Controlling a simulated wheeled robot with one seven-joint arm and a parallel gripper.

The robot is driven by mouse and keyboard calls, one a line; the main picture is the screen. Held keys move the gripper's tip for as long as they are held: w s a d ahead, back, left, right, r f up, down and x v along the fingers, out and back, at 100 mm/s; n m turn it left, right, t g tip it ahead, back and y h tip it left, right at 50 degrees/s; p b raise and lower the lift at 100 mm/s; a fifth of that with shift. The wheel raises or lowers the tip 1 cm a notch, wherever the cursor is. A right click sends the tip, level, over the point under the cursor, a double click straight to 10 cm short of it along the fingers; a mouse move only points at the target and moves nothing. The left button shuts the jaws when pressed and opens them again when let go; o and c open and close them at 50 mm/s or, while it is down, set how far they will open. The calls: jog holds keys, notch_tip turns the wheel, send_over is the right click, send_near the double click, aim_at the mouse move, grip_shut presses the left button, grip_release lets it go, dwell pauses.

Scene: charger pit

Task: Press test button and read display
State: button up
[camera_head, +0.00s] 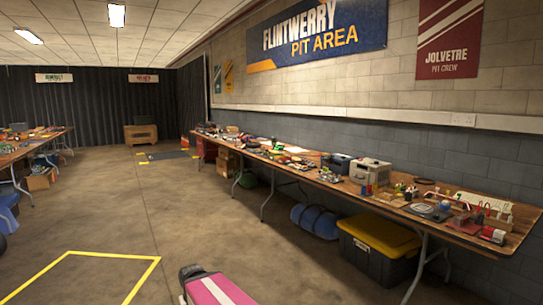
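I cannot make out a test button or a readable display anywhere in the camera_head view. A light grey box-shaped device (370,172) stands upright on the long table at the right, with a dark front; it is too small to tell what controls it has. A darker grey box (338,167) stands just beyond it. Several small gadgets and a white power strip (484,204) lie at the near end of the table. My gripper is not in view.
A long wooden table (325,182) runs along the right wall, cluttered with small items. Under it are a black tote with a yellow lid (378,250) and a blue roll (315,220). Another table (28,145) stands at the left. The concrete floor between (165,210) is open, with yellow tape marks.

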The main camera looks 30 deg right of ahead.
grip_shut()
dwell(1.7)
